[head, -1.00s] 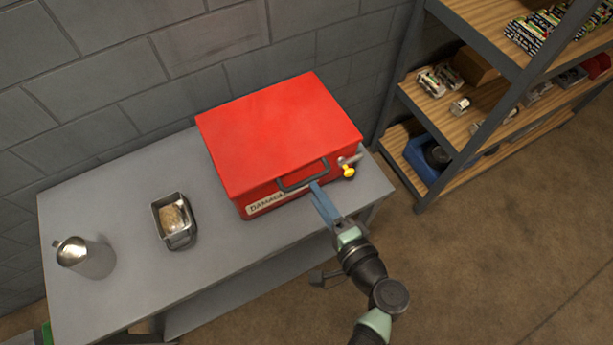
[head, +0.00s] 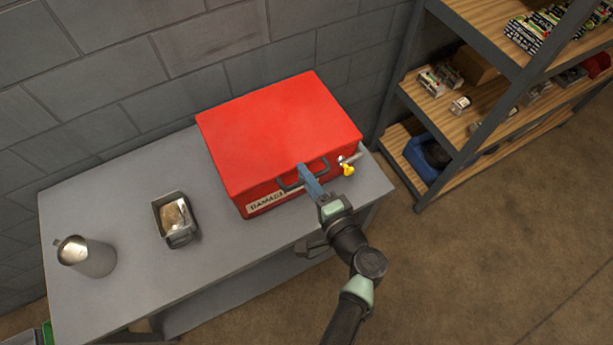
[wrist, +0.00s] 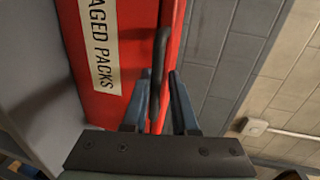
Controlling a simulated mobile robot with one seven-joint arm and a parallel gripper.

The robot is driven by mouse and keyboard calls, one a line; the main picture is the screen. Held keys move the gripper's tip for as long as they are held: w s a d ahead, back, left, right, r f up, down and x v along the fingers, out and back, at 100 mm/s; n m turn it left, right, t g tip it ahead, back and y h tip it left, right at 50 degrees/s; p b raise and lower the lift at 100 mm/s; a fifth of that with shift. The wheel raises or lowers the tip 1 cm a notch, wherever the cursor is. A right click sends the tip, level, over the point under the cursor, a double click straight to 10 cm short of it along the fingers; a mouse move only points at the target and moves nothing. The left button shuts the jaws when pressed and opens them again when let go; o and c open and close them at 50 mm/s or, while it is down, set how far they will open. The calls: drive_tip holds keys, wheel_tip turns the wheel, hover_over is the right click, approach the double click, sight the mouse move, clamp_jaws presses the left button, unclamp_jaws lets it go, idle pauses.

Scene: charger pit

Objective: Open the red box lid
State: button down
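The red box (head: 236,190) stands on the grey table with its lid (head: 280,125) down. A dark handle (head: 317,163) is on its front, beside a white label (head: 265,201). My gripper (head: 304,169) is at the handle in the head view. In the wrist view my gripper (wrist: 160,76) has its two blue fingers apart, one on each side of the handle bar (wrist: 161,50), with small gaps showing. The label (wrist: 101,45) reads "AGED PACKS" there. A latch with a yellow part (head: 348,169) sits right of the handle.
On the table (head: 130,200) stand a small metal tin (head: 178,220) with something pale inside and a metal jug (head: 88,258). A block wall (head: 130,70) is behind. A loaded shelf unit (head: 455,130) stands at the right, with open floor in front.

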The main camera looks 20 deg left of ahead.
drive_tip(key=shift+s+d+f, duration=0.2)
drive_tip(key=shift+d+f, duration=0.05)
drive_tip(key=shift+f, duration=0.25)
idle(0.8)
drive_tip(key=shift+w+r+p, duration=0.1)
drive_tip(key=shift+r+p, duration=0.35)
drive_tip(key=shift+p, duration=0.3)
drive_tip(key=shift+r+g+h, duration=0.1)
drive_tip(key=shift+g+h, duration=0.2)
